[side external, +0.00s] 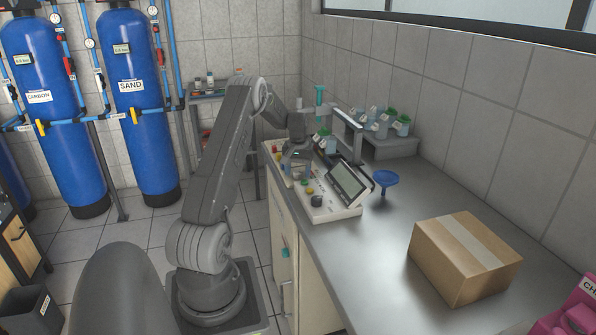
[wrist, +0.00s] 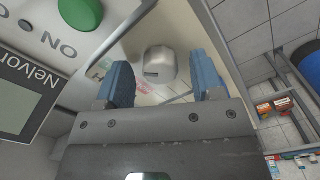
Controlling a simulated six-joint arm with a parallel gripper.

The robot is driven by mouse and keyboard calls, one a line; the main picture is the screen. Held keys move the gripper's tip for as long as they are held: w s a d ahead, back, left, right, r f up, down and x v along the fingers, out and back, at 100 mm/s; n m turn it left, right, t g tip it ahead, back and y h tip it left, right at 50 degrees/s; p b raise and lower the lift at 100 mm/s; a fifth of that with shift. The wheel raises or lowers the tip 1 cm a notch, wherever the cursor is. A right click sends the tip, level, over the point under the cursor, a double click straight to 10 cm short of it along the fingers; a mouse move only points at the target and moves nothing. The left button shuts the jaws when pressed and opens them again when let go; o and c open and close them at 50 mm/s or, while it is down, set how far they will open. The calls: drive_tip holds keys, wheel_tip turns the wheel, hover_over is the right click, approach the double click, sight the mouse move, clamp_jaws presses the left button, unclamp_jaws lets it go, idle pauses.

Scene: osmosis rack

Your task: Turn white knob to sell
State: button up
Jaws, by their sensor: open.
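A pale, whitish knob (wrist: 160,62) sits on the control panel in the wrist view, with a short dark mark on its face. Faint red lettering is printed beside it, too blurred to read. My gripper (wrist: 163,80) is open, with one blue fingertip on each side of the knob in the picture. I cannot tell whether they touch it. In the side view my gripper (side external: 297,168) is over the far end of the control panel (side external: 338,213) on the counter. The white knob is not clearly visible there.
The panel carries a screen (side external: 348,184), a green button (wrist: 80,12) and a dark knob (side external: 317,201). A blue funnel (side external: 385,179) and a cardboard box (side external: 466,256) are on the counter. Lidded containers (side external: 401,126) stand behind.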

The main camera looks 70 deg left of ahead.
sight(299, 172)
wheel_tip(299, 172, up, 14)
idle(0.5)
drive_tip(key=shift+f, duration=0.1)
drive_tip(key=w+d+r+m+t, duration=0.15)
drive_tip(key=d+r, duration=0.25)
drive_tip(key=d, duration=0.6)
drive_tip(key=w+d+r+m+y, duration=0.1)
drive_tip(key=d+r+m, duration=0.25)
drive_tip(key=d, duration=0.65)
drive_tip(key=w+d+r+m+t, duration=0.15)
drive_tip(key=d+r, duration=0.25)
drive_tip(key=d, duration=0.6)
drive_tip(key=s+d+f+m+t, duration=0.1)
drive_tip(key=s+d+m, duration=0.1)
drive_tip(key=s+d, duration=0.5)
drive_tip(key=s+d+f+m+t+h, duration=0.1)
drive_tip(key=s+d+f+m, duration=0.1)
drive_tip(key=s+d, duration=0.5)
drive_tip(key=d+m, duration=0.1)
drive_tip(key=d, duration=0.4)
drive_tip(key=shift+s+d+f+m+t, duration=0.15)
drive_tip(key=shift+s+f+m+t, duration=0.15)
drive_tip(key=shift+s+m, duration=0.1)
